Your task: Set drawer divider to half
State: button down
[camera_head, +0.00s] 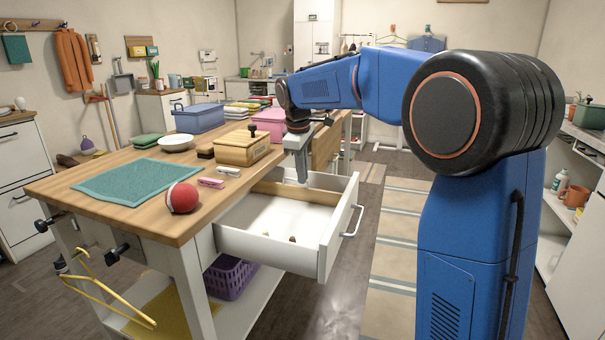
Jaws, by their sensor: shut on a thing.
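The white drawer (262,243) is pulled out from the right side of the wooden worktable (60,195). A light wooden divider (322,200) stands across the drawer toward its far side. My gripper (302,180) points down into the drawer from above and is shut on the divider's upper edge. The fingertips are small in this view and partly merge with the divider. The larger part of the drawer floor lies on the near side of the divider. The space behind the divider is mostly hidden.
The drawer's handle (354,222) sticks out to the right. A wooden box (242,149), a red ball (182,198) and a teal mat (135,181) are on the tabletop. A purple basket (230,278) stands below. A striped rug (397,250) covers the floor to the right.

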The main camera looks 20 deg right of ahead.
jog(key=s+a, duration=0.8)
jog(key=s, duration=0.3)
jog(key=shift+s, duration=0.15)
jog(key=shift+a, duration=0.1)
jog(key=c, duration=1.9)
grip_release()
jog(key=s+r, duration=0.1)
jog(key=r, duration=0.4)
jog(key=s+a+r, duration=0.1)
jog(key=r, duration=0.5)
jog(key=a+r, duration=0.1)
jog(key=r, duration=0.5)
jog(key=shift+s, duration=0.4)
